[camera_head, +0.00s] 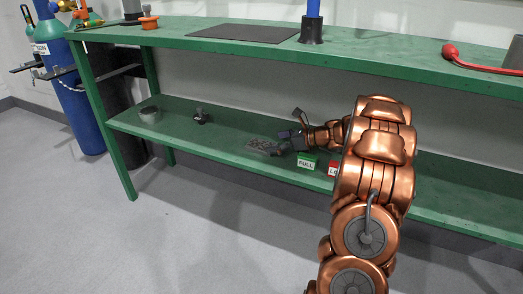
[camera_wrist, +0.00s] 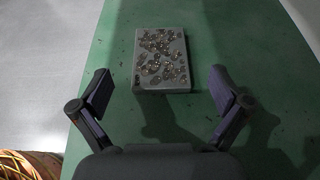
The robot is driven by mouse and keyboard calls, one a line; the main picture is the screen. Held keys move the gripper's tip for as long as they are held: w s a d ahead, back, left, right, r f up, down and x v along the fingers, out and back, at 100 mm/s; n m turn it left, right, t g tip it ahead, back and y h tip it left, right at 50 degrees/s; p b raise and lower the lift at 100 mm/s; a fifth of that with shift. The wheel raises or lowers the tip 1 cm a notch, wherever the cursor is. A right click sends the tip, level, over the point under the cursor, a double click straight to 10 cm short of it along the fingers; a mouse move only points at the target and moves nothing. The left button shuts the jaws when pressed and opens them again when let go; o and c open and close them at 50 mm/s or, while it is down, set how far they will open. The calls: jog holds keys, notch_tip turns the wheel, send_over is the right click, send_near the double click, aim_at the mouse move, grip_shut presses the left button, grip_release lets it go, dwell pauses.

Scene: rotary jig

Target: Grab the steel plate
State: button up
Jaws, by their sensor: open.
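The steel plate (camera_wrist: 137,78) is a grey rectangular plate with a patterned, spotted top, lying flat on the green lower shelf. In the head view the plate (camera_head: 262,146) lies just left of my gripper (camera_head: 285,143). In the wrist view my gripper (camera_wrist: 160,98) is open, with its two fingers spread wide on either side. The plate is ahead of the fingertips, roughly centred between them, and its near edge is about level with the finger ends. Nothing is held. I cannot tell the exact height of the fingers above the shelf.
The green lower shelf (camera_head: 180,133) carries a round metal ring (camera_head: 149,114), a small dark fitting (camera_head: 201,117), a green FULL block (camera_head: 307,161) and a red block (camera_head: 333,169). The upper green shelf (camera_head: 170,33) hangs over it. Gas cylinders (camera_head: 70,95) stand at left.

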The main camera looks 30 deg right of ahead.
aim_at(258, 144)
jog(key=b+x, duration=0.2)
jog(key=x, duration=0.2)
jog(key=shift+f, duration=0.2)
jog(key=shift+w+a+f+b, duration=0.1)
jog(key=shift+w+a+b, duration=0.3)
jog(key=shift+w, duration=0.25)
jog(key=c, duration=1.8)
